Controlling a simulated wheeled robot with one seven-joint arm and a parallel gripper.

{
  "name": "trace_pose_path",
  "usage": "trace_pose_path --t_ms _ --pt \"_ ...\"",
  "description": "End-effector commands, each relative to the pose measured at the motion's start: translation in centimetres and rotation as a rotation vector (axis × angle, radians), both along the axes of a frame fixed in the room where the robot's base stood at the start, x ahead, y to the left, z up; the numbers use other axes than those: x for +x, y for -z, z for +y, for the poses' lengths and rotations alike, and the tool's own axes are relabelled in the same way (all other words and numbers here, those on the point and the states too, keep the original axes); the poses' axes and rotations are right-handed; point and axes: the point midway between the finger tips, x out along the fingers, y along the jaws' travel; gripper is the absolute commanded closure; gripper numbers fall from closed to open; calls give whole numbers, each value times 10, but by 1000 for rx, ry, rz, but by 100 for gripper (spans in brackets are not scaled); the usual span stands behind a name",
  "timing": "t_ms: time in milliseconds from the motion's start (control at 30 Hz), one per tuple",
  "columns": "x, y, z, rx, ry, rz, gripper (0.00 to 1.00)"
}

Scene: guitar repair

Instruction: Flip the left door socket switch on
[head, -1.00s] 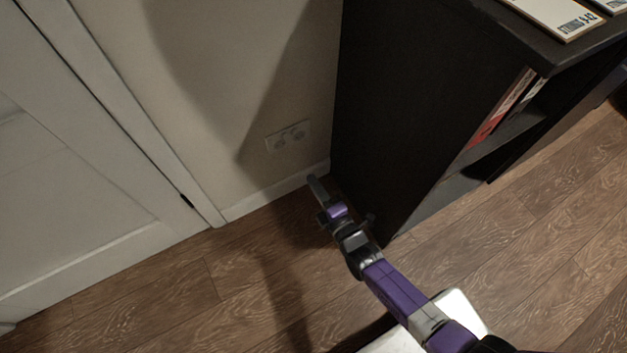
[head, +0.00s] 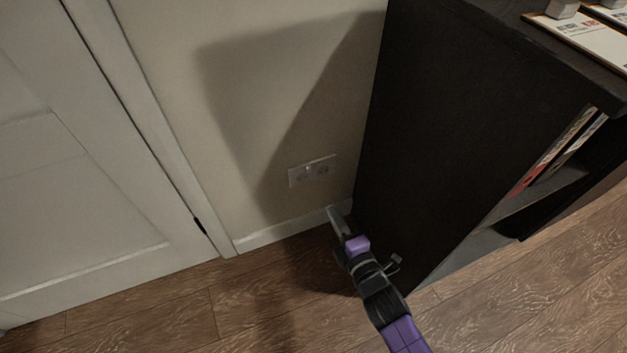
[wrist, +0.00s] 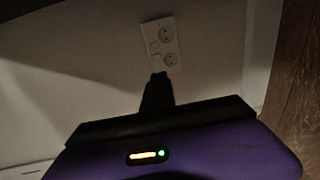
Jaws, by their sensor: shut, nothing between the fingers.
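A pale double socket plate (head: 312,171) is set low on the beige wall, between the white door and the black cabinet. In the wrist view the socket plate (wrist: 160,44) shows two round outlets and small switches along its left side. My gripper (head: 334,212) is just below the plate in the head view, near the baseboard, with its fingers together and empty. In the wrist view my gripper (wrist: 158,76) points at the plate's lower end and overlaps its edge. I cannot tell whether it touches the plate, nor the switches' positions.
The black cabinet (head: 455,120) stands close to the right of my gripper. The white door (head: 90,190) and its frame are at the left. A white baseboard (head: 285,230) runs under the socket. The wooden floor (head: 250,310) is clear at the front left.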

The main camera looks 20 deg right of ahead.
Motion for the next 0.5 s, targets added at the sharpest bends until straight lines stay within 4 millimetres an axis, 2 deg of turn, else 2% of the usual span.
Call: trace_pose_path --t_ms 333,500 --pt "2 0 0 3 -1 -2 100" --pt "20 3 0 2 -2 -5 100"
